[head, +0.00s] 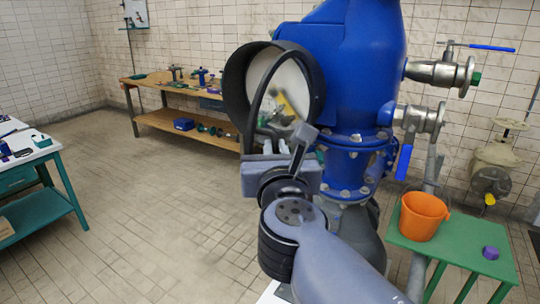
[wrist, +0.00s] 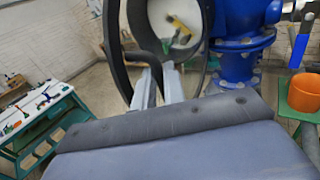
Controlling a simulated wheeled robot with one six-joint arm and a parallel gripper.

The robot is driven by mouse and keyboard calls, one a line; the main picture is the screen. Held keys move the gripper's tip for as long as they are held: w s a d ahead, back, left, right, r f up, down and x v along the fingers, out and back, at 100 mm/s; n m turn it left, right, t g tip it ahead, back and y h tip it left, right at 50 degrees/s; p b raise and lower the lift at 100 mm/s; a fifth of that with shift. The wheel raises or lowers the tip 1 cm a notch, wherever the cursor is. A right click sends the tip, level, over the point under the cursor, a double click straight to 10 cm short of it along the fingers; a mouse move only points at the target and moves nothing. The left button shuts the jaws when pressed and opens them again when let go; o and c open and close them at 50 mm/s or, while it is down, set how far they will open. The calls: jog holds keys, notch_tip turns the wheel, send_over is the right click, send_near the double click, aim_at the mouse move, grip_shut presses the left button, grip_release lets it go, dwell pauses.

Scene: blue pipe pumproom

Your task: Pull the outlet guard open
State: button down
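The outlet guard (head: 254,108) looks like a thin black hoop, seen nearly edge-on, standing out from the round black outlet of the blue pipe. It also shows in the wrist view as a dark curved band (wrist: 116,52) left of the outlet. The outlet (head: 234,84) has a pale inside, partly behind the hoop. My gripper (head: 268,148) is at the hoop's lower part. In the wrist view, its two pale fingers (wrist: 159,76) stand close together with a dark piece of the guard between their tips. They look shut on it, though the contact is partly hidden.
A green stand (head: 455,245) with an orange bucket (head: 422,216) and a purple piece is at the right. Valves stick out from the blue pipe. A wooden bench (head: 165,120) is behind, and a teal table (head: 40,165) is at the left. The floor between is clear.

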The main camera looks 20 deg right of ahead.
jog(key=shift+s+d+r, duration=0.2)
jog(key=shift+s+d, duration=0.05)
jog(key=shift+d, duration=0.25)
jog(key=c, duration=1.9)
grip_release()
jog(key=shift+c, duration=0.2)
jog(key=o, duration=0.3)
jog(key=shift+w+d+f, duration=0.15)
jog(key=shift+w+d, duration=0.1)
jog(key=shift+w, duration=0.1)
jog(key=shift+o, duration=0.7)
jog(key=shift+s+a, duration=0.1)
jog(key=shift+a, duration=0.1)
